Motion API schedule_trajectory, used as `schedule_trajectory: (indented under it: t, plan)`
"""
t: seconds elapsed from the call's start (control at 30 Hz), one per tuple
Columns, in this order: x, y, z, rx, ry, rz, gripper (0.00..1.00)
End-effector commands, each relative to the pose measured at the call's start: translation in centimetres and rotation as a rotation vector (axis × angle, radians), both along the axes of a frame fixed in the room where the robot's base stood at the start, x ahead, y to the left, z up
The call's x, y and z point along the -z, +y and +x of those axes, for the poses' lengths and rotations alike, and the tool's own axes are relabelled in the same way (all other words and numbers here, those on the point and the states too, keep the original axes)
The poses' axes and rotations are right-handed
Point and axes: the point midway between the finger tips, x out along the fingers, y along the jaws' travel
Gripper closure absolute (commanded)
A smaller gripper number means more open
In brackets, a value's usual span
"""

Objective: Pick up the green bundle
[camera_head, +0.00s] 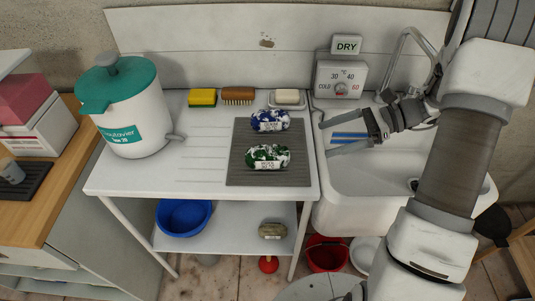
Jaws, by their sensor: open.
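The green bundle (268,157), green and white mottled with a white label, lies on a dark grey ribbed mat (240,172) on the white draining table. A similar blue bundle (270,120) lies on the same mat just behind it, with a small gap between them. My gripper (340,133) is open and empty over the left edge of the sink, right of both bundles and apart from them. Its fingers point left, towards the mat.
A white canister with a teal lid (130,115) stands on the table's left. A yellow sponge (202,98), a brush (237,95) and a soap dish (287,102) line the back. The sink (370,180) and a dial box (338,80) are right. The table's front left is clear.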

Motion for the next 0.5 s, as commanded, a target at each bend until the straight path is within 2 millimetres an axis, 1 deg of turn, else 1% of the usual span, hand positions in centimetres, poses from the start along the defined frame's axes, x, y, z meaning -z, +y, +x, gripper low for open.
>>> schedule_trajectory:
  t: [0.07,0.17,0.5]
  plan:
    - [0.5,0.3,0.1,0.007,0.010,0.012,0.00]
    - [1.1,1.7,0.1,0.007,0.012,0.015,0.00]
    - [4.0,8.5,0.0,0.005,0.011,0.012,0.00]
